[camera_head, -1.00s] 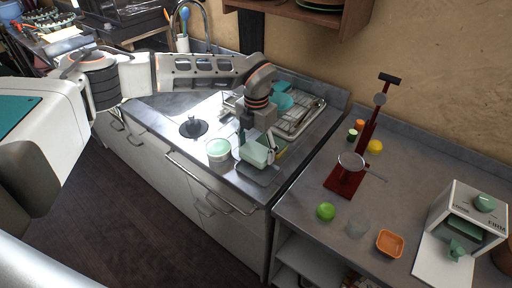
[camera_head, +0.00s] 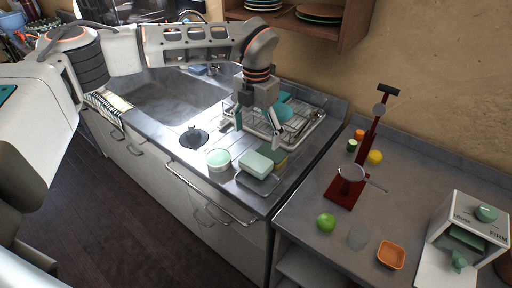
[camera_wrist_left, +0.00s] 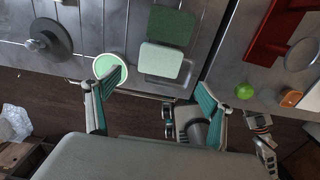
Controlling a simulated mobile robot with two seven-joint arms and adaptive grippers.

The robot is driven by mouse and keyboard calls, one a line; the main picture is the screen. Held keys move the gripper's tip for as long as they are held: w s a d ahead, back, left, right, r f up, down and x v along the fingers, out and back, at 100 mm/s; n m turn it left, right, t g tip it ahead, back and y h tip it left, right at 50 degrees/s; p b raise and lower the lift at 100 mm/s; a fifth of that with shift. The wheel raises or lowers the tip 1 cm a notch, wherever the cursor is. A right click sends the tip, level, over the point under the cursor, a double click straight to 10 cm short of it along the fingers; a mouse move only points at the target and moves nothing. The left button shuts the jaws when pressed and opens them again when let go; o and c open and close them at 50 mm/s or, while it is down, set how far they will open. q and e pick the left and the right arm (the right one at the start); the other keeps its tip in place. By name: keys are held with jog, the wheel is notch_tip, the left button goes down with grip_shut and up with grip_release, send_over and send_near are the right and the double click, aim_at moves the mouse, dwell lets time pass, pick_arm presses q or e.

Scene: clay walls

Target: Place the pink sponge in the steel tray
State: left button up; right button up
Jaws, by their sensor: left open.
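No pink sponge shows. A pale mint-green sponge-like block (camera_head: 256,165) lies flat on or over a small grey steel tray (camera_head: 258,185) at the counter's front edge; the block also shows in the wrist view (camera_wrist_left: 161,61). A darker green block (camera_head: 276,156), yellowish at its side, lies just behind it and also shows in the wrist view (camera_wrist_left: 170,27). My left gripper (camera_head: 258,128) is open and empty, above and behind the pale block. Its spread fingers frame the wrist view (camera_wrist_left: 160,82), apart from the block.
A mint-rimmed white cup (camera_head: 219,159) stands left of the block. A wire dish rack (camera_head: 300,125) stands behind, the sink (camera_head: 175,103) at left. On the right counter are a red stand (camera_head: 345,192), a green apple-like fruit (camera_head: 326,221) and an orange dish (camera_head: 391,255).

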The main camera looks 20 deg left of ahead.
pick_arm(q)
jog(key=shift+r, duration=1.45)
jog(key=shift+d, duration=0.1)
